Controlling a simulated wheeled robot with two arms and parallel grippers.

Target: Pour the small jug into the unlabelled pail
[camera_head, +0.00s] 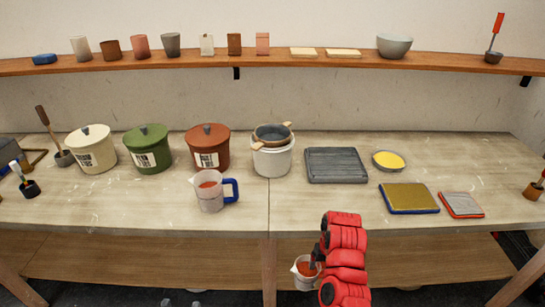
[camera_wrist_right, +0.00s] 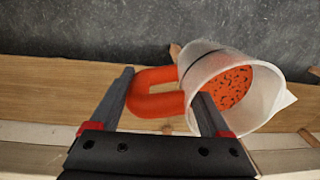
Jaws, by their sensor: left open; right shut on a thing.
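The small jug (camera_head: 305,273) is translucent white with an orange handle and holds orange stuff. In the right wrist view the jug (camera_wrist_right: 240,90) shows dark specks in its contents. My right gripper (camera_wrist_right: 162,98) is shut on its handle, holding it off the table's front edge, below the tabletop in the head view. The white unlabelled pail (camera_head: 272,160) stands mid-table, with a dark sieve (camera_head: 272,133) with wooden handles over its mouth; its inside is hidden. Two dark tips at the bottom edge look like my open, empty left gripper (camera_head: 180,303).
Cream (camera_head: 92,155), green (camera_head: 147,152) and red (camera_head: 208,150) lidded, labelled pails stand left of the white pail. A larger blue-handled jug (camera_head: 210,193) stands in front. A grey ridged tray (camera_head: 336,168) and a yellow-filled bowl (camera_head: 389,161) are right. The front middle is clear.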

